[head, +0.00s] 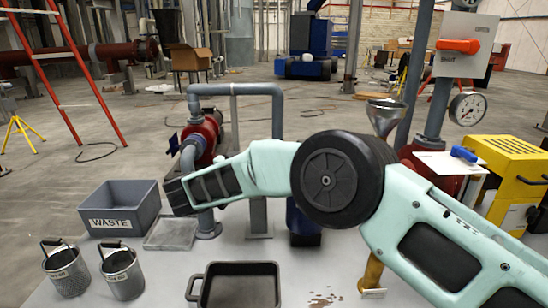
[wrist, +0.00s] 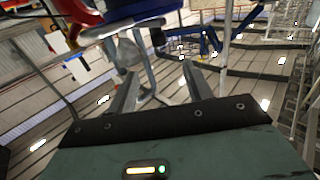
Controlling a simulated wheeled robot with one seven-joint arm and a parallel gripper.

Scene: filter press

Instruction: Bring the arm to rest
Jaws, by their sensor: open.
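My arm reaches in from the right of the head view, over the grey worktop (head: 330,262). Its far end points left, above the worktop and near the waste bin. My gripper (wrist: 158,66) shows in the wrist view with its two fingers apart and nothing between them. In the head view I cannot make out the fingers clearly. The arm hides part of the machine behind it.
A grey WASTE bin (head: 115,221), two metal baskets (head: 66,272) (head: 122,274) and a black tray (head: 240,268) stand on the worktop. Behind are a red pump (head: 208,135), a funnel (head: 385,117), a gauge (head: 467,108) and a yellow unit (head: 505,160). Brown spots mark the worktop.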

